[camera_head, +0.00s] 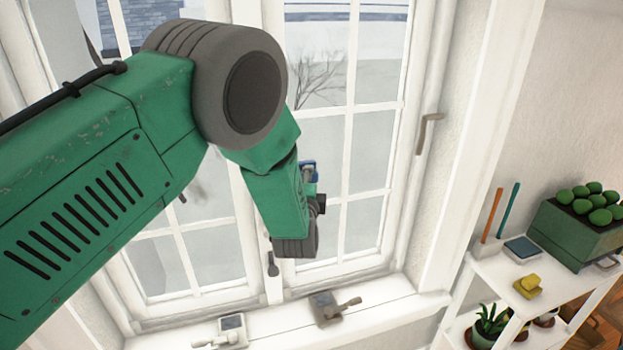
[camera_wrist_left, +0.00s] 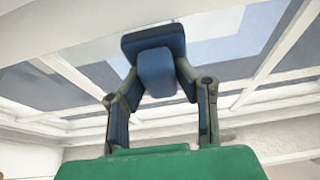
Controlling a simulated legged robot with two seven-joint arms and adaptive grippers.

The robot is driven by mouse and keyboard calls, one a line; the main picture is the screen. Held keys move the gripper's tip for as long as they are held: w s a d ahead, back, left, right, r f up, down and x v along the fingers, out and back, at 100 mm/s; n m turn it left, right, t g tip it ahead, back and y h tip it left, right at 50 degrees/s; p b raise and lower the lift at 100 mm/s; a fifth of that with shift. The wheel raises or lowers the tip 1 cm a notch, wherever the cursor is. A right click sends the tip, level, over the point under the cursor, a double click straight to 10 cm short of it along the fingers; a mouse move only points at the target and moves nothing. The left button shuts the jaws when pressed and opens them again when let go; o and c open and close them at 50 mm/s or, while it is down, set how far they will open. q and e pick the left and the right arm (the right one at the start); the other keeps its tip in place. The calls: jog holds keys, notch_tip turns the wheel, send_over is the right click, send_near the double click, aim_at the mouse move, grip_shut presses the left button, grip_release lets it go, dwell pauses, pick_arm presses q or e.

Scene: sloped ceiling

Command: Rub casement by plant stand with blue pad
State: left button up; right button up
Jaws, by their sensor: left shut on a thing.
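The white casement (camera_head: 412,150) on the right of the window is the one nearer the white plant stand (camera_head: 483,268). It has several panes and a handle on its right side, and it looks closed. My left arm crosses the window from the left. My left gripper (camera_head: 309,172) is in front of this casement, mostly hidden behind my wrist. In the left wrist view the gripper (camera_wrist_left: 157,84) is shut on the blue pad (camera_wrist_left: 152,44), with window panes behind it. I cannot tell whether the pad touches the glass. My right gripper is not in view.
On the sill (camera_head: 380,308) lie a grey block with a handle (camera_head: 326,306) and a pale tool (camera_head: 232,329).

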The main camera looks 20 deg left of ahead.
pick_arm(q)
jog(key=s+d, duration=0.1)
jog(key=s+p, duration=0.1)
jog(key=s+d, duration=0.1)
jog(key=s, duration=0.1)
jog(key=shift+d+p, duration=0.3)
jog(key=shift+s+d, duration=0.4)
jog(key=shift+s, duration=0.1)
jog(key=shift+s+d+p, duration=0.3)
jog(key=shift+s+d, duration=0.1)
jog(key=shift+s, duration=0.2)
jog(key=shift+s+d+p, duration=0.25)
jog(key=shift+s+d, duration=0.15)
jog(key=shift+s, duration=0.2)
